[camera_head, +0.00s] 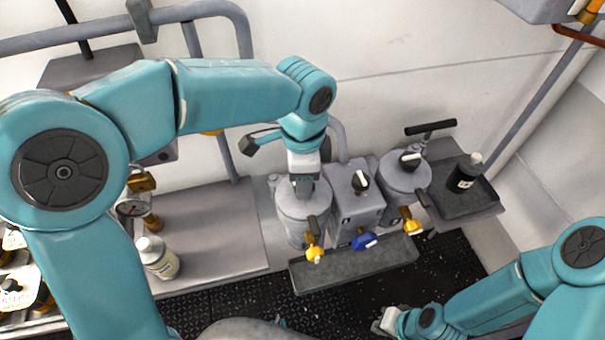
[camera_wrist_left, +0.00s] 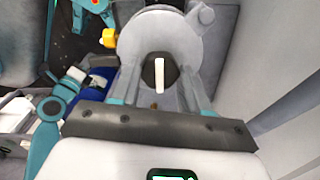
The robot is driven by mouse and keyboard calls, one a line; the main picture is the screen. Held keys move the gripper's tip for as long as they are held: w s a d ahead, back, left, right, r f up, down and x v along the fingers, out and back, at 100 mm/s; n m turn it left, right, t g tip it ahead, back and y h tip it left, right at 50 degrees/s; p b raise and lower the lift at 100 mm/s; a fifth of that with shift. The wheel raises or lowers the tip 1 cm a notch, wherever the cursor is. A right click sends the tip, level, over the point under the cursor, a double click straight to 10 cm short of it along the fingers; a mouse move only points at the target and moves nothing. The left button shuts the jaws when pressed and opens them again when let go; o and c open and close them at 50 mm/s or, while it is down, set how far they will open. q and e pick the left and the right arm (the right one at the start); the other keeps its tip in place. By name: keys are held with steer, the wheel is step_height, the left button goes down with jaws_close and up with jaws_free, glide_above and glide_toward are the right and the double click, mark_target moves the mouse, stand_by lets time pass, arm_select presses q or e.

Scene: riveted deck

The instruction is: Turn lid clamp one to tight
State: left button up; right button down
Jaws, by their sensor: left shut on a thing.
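My left gripper (camera_head: 303,190) points down onto the lid of the left grey canister (camera_head: 296,222). In the left wrist view its fingers (camera_wrist_left: 158,88) stand on both sides of a dark clamp knob (camera_wrist_left: 146,76) with a white bar, on the canister's round lid (camera_wrist_left: 162,30). The gripper is shut on this knob. The white bar runs nearly up and down in that view. In the head view the gripper hides the knob. My right gripper (camera_head: 386,321) is low at the bottom right, away from the canisters; its jaws are too small to judge.
A grey box (camera_head: 352,208) and another canister (camera_head: 404,182), each with a black knob, stand to the right. Yellow and blue taps (camera_head: 365,241) stick out in front above a grey tray (camera_head: 345,271). A dark bottle (camera_head: 463,175) stands on the right shelf; a white-capped bottle (camera_head: 157,258) stands left.

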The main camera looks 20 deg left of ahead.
arm_select(q)
steer(key=shift+r, duration=0.1)
steer(key=o, duration=1.1)
steer(key=shift+d, duration=0.1)
steer(key=shift+c, duration=0.2)
step_height(320, 180, up, 16)
steer(key=p, duration=0.1)
steer(key=shift+r, duration=0.15)
